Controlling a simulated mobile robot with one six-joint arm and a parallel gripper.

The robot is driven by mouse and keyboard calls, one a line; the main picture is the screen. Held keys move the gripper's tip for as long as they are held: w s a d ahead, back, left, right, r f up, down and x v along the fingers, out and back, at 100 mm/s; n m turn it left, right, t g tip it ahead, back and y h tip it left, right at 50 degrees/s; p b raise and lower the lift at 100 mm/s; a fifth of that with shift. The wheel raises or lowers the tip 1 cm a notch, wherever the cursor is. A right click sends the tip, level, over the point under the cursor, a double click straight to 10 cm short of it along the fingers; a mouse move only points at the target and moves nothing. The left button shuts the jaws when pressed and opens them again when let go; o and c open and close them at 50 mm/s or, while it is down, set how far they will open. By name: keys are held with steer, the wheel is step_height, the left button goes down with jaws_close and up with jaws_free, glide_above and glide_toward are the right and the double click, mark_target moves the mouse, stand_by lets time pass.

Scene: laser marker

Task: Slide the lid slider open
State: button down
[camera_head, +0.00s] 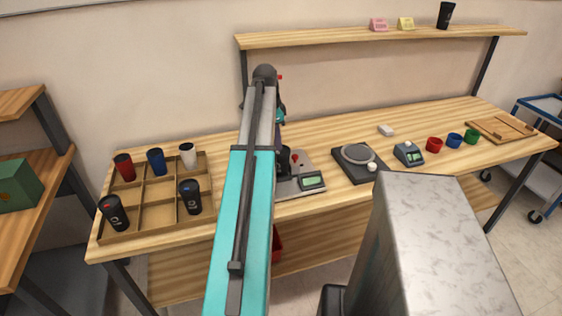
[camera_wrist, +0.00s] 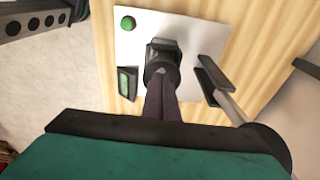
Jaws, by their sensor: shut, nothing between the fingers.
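In the wrist view, a dark round cup-like piece (camera_wrist: 161,52) stands on a pale plate (camera_wrist: 200,25). It looks like a lidded cup, but the lid slider itself cannot be made out. My gripper (camera_wrist: 160,74) is shut and empty, with its narrow dark fingertips over or against the near side of this piece; contact cannot be told. In the head view, the pale machine (camera_head: 297,184) with a green display stands on the bench, with a dark piece (camera_head: 285,160) partly behind my arm. My gripper is hidden there.
A wooden compartment tray (camera_head: 158,215) with several cups stands left. A dark round-topped scale (camera_head: 350,166), a small blue device (camera_head: 408,153) and coloured rings stand right. A shelf (camera_head: 330,39) runs above the back. In the wrist view, a dark bracket (camera_wrist: 212,76) stands right of the cup-like piece.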

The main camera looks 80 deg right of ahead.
steer(key=shift+f, duration=0.6)
stand_by(0.8)
steer(key=shift+s+a, duration=0.25)
steer(key=shift+s, duration=0.35)
stand_by(1.2)
steer(key=shift+r, duration=0.15)
step_height(320, 180, up, 7)
steer(key=p, duration=0.5)
stand_by(1.1)
stand_by(0.5)
